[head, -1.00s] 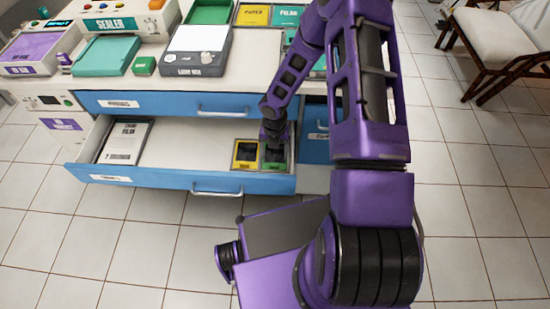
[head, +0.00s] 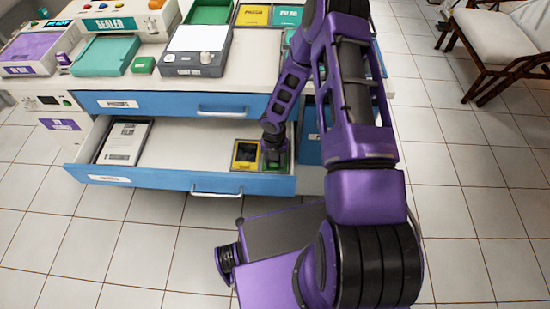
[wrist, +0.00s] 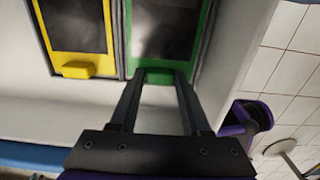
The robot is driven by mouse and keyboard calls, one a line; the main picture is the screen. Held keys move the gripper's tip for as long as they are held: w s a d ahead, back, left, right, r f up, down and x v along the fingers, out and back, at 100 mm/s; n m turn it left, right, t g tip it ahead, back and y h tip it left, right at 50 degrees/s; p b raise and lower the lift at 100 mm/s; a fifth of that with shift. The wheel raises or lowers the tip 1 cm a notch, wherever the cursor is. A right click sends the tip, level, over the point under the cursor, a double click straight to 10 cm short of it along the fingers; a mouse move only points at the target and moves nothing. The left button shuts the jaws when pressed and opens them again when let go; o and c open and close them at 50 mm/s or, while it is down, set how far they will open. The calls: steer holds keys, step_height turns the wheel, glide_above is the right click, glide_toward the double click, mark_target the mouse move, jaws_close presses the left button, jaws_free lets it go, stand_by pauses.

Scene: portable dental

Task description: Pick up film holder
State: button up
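Two film holders lie side by side in the open drawer (head: 185,150). The yellow film holder (head: 245,155) has a dark centre; its frame and small front tab also show in the wrist view (wrist: 78,70). The green film holder (wrist: 166,28) is to its right, also dark in the centre. My gripper (wrist: 160,74) is over the front edge of the green holder, with its fingers apart and part of that edge visible between the fingertips. I cannot tell whether they touch it. In the head view, my gripper (head: 274,160) hides much of the green holder.
A labelled white packet or tray (head: 125,143) lies at the drawer's left end. A closed upper drawer (head: 170,104) and the cluttered counter are above and behind. The drawer's middle is clear. A chair (head: 500,45) stands far right.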

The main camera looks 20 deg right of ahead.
jaws_close()
